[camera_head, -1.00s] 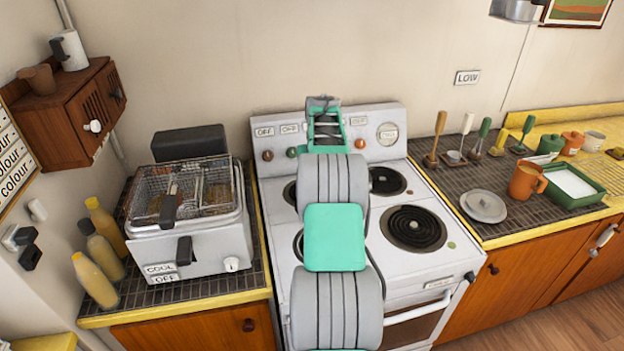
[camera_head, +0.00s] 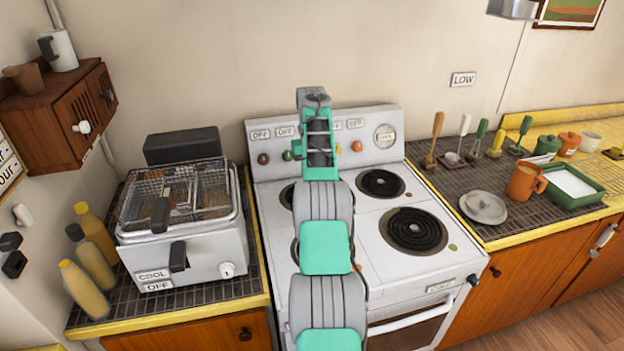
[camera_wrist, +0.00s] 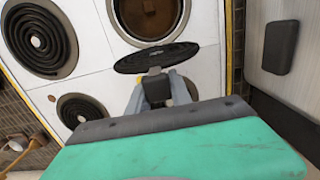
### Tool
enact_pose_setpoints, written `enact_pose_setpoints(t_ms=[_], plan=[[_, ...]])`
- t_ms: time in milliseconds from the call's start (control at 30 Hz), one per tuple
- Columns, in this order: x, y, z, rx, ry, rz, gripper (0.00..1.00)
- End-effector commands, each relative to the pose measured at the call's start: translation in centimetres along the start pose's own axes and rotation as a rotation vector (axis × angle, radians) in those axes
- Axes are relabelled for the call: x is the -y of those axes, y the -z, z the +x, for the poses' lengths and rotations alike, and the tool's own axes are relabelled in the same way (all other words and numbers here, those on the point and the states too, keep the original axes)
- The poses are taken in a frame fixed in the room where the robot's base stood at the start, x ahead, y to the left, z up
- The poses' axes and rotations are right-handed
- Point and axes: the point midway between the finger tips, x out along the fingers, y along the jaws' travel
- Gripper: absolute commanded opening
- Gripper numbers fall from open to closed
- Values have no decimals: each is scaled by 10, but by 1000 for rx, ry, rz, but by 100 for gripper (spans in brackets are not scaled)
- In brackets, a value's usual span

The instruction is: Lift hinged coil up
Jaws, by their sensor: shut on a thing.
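The hinged coil (camera_wrist: 156,57) is a black spiral disc, seen nearly edge-on in the wrist view. It is tipped up from the stove top, and its open round bowl (camera_wrist: 150,14) shows beyond it. My gripper (camera_wrist: 158,88) is shut on the near edge of this coil. In the head view my arm stands in front of the left side of the white stove (camera_head: 388,287) and hides the gripper and the raised coil.
Other coils lie flat: the right front (camera_head: 415,229) and right rear (camera_head: 380,184). A deep fryer (camera_head: 185,245) stands close on the left counter, with bottles (camera_head: 92,255) beside it. A plate (camera_head: 483,206) and orange mug (camera_head: 523,183) are on the right counter.

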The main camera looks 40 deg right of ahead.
Motion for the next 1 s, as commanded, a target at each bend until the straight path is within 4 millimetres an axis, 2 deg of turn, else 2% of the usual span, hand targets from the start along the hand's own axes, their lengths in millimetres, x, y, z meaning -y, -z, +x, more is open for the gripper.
enact_pose_setpoints(t_ms=[100,133,400,667,767,867,900,1000], plan=[[0,-1,2,7,1,0,0],[0,-1,2,7,1,0,26],[1,0,1,4,1,-1,47],[1,0,-1,2,0,-1,47],[1,0,-13,1,-1,-3,47],[1,-2,-37,0,0,-2,47],[1,-6,-32,-1,0,-1,47],[4,-21,-42,0,0,0,47]])
